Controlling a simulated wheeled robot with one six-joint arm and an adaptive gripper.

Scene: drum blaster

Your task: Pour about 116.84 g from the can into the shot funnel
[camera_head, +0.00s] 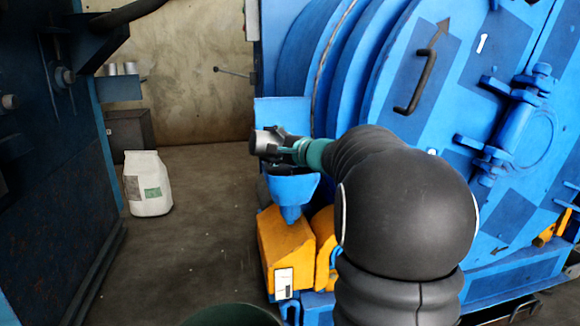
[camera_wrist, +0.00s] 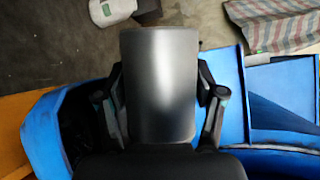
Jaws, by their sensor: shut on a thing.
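A grey metal can (camera_head: 264,143) is held in my gripper (camera_head: 282,144), above the shot funnel. In the wrist view the can (camera_wrist: 160,85) fills the middle, with one finger of my gripper (camera_wrist: 160,108) on each side of it. The can looks tilted in the head view; its mouth and contents cannot be seen. The blue shot funnel (camera_head: 292,190) is on the drum machine's front left, just below my gripper. In the wrist view a blue hollow form (camera_wrist: 45,130) that looks like the funnel lies at the left, partly hidden by the gripper.
The blue drum machine (camera_head: 345,65) stands on the right. A yellow block (camera_head: 283,245) is below the funnel. A white bag (camera_head: 147,185) stands on the floor at the left. Small cans (camera_head: 122,69) sit on a blue shelf behind. A striped cloth (camera_wrist: 275,22) shows in the wrist view.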

